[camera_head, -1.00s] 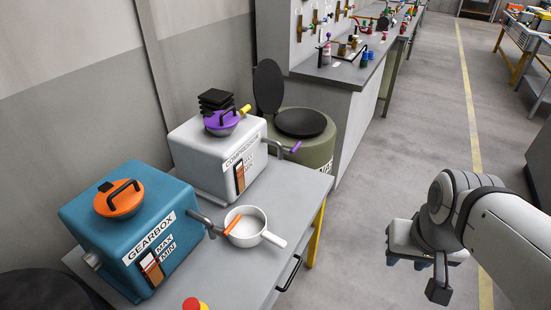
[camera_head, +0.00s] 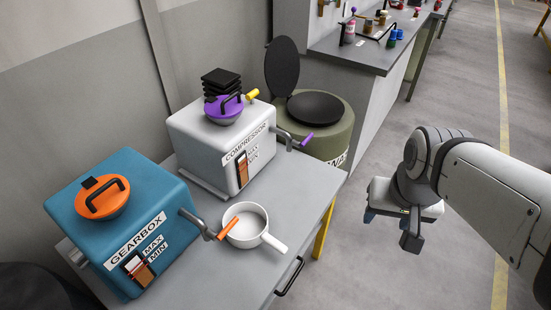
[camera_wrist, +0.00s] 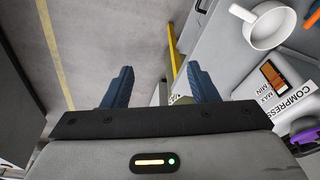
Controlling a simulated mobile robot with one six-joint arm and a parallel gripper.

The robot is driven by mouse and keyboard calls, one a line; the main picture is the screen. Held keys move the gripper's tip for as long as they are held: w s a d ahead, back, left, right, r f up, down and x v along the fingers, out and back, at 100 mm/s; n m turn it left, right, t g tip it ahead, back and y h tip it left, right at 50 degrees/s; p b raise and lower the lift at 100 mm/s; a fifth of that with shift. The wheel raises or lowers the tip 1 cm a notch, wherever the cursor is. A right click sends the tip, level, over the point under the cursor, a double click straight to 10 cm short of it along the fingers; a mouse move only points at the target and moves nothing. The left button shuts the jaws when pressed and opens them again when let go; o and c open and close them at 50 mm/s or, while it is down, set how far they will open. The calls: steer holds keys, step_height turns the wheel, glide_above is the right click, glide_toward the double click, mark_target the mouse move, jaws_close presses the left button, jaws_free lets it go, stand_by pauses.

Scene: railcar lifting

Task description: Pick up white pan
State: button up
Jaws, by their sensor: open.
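The white pan (camera_head: 246,226) stands upright on the grey table, beside the blue gearbox, with its handle pointing to the lower right in the head view. The gearbox's orange-tipped spout reaches over the pan's left rim. The pan (camera_wrist: 264,24) also shows at the upper right of the wrist view. My gripper (camera_head: 390,232) is to the right of the table, over the floor and apart from the pan. In the wrist view its two blue fingers (camera_wrist: 161,88) are spread wide with nothing between them.
The blue gearbox (camera_head: 122,228) and white compressor (camera_head: 221,146) stand on the grey table (camera_head: 305,196). An olive drum (camera_head: 336,130) with its black lid raised stands behind. A workbench (camera_head: 380,58) with bottles is farther back. The floor (camera_head: 455,90) on the right is clear.

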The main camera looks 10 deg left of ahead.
steer(key=o, duration=0.6)
steer(key=w+a+f+m, duration=0.1)
steer(key=w+a+f, duration=0.2)
steer(key=a+f, duration=0.1)
steer(key=w+a+f+m+g+b, duration=0.1)
steer(key=w+a+f, duration=0.2)
steer(key=a, duration=0.4)
steer(key=shift+w+f, duration=0.3)
steer(key=shift+f, duration=0.5)
steer(key=o, duration=0.4)
steer(key=a+f+m+g, duration=0.1)
steer(key=a+f+m, duration=0.1)
steer(key=a+f, duration=0.5)
steer(key=shift+w+a+f+b, duration=0.35)
steer(key=shift+w+a+b, duration=0.1)
steer(key=shift+a, duration=0.15)
steer(key=m, duration=0.1)
glide_above(274, 242)
steer(key=shift+g, duration=0.3)
step_height(274, 242, down, 6)
steer(key=shift+d+r, duration=0.15)
steer(key=shift+r, duration=0.05)
steer(key=shift+a+f, duration=0.2)
steer(key=shift+f, duration=2.75)
